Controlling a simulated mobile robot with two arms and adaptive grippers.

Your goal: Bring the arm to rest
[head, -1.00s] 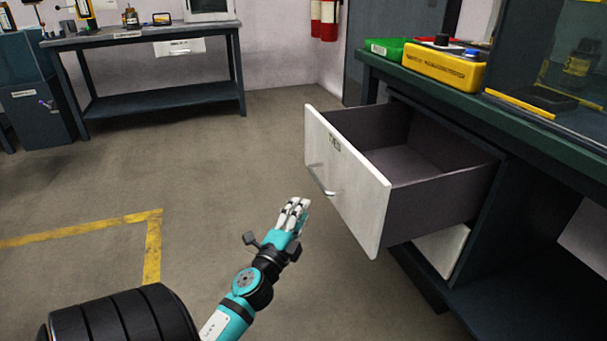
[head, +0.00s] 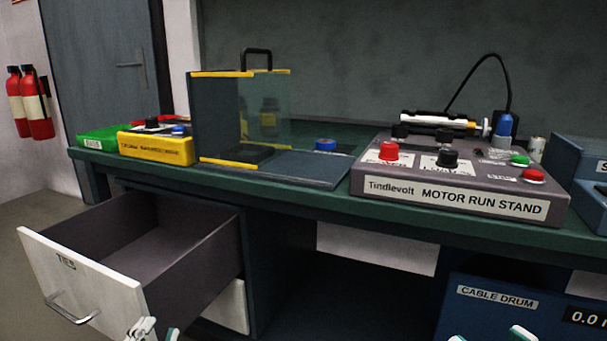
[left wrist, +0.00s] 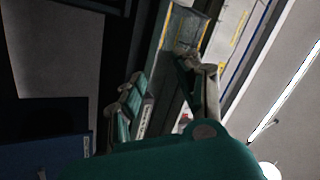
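My left gripper (head: 155,331) shows at the bottom edge of the head view, in front of the open drawer (head: 88,284); only its tips are in frame. In the left wrist view its two finger sets (left wrist: 165,100) stand apart, with nothing visible held between them. The drawer has a white front labelled TIES and a metal handle; the part of its inside that shows is empty. Small teal and white pieces at the bottom right of the head view look like my right gripper (head: 490,336); most of it is cut off, so its state is unclear.
A blue cable drum box (head: 500,298) stands below at right. The drawer juts out at left.

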